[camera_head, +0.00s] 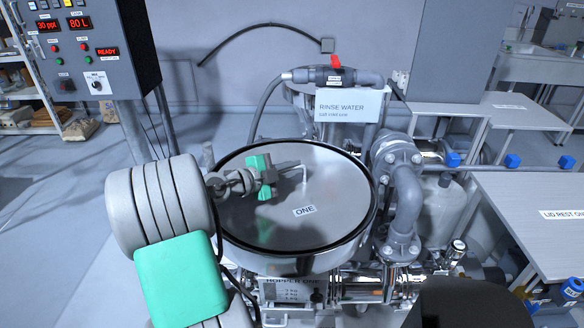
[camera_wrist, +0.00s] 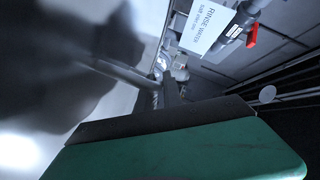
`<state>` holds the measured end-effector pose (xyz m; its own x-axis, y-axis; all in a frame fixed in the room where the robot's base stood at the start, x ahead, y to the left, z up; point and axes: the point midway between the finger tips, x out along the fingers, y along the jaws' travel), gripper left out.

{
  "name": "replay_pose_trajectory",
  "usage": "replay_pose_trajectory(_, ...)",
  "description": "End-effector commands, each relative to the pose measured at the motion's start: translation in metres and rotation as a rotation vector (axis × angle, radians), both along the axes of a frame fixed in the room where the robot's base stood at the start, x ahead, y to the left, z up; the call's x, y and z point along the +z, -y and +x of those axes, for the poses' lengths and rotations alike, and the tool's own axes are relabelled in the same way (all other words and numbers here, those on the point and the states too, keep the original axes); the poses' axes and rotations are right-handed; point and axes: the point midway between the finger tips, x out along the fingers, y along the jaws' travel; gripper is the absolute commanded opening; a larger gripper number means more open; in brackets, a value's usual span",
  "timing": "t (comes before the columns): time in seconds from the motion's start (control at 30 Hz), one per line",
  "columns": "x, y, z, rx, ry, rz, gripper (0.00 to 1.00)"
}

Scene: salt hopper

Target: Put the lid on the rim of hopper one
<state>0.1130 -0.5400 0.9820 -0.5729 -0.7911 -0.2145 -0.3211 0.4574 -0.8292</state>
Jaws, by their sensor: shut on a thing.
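The round metal lid (camera_head: 315,232) has a black edge, a label reading ONE and a thin bent handle (camera_head: 303,174). It lies across the top of hopper one (camera_head: 300,264), whose front plate reads HOPPER ONE. The lid hides most of the hopper's rim, and I cannot tell whether it touches the rim all round. My gripper (camera_head: 268,178), with green pads, comes in from the left over the lid and is shut on the handle. In the wrist view a large green pad fills the bottom; the grip itself is unclear there.
Pipes and a valve (camera_head: 397,155) stand close to the hopper's right. A RINSE WATER sign (camera_head: 346,106) and a red valve handle (camera_head: 336,62) are behind it. A control box (camera_head: 83,45) is at upper left. A lid rest table (camera_head: 535,205) is at right.

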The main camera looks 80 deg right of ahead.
Motion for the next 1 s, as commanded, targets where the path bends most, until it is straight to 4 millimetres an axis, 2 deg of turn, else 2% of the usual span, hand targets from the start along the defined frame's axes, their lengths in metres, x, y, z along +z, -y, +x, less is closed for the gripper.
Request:
replay_pose_trajectory(0.9, -0.008, 0.000, 0.000, 0.000, 0.001, -0.005, 0.00)
replay_pose_trajectory(0.93, -0.007, 0.000, 0.000, -0.001, 0.001, -0.005, 0.12)
replay_pose_trajectory(1.0, -0.007, 0.000, 0.000, 0.000, 0.001, -0.005, 0.18)
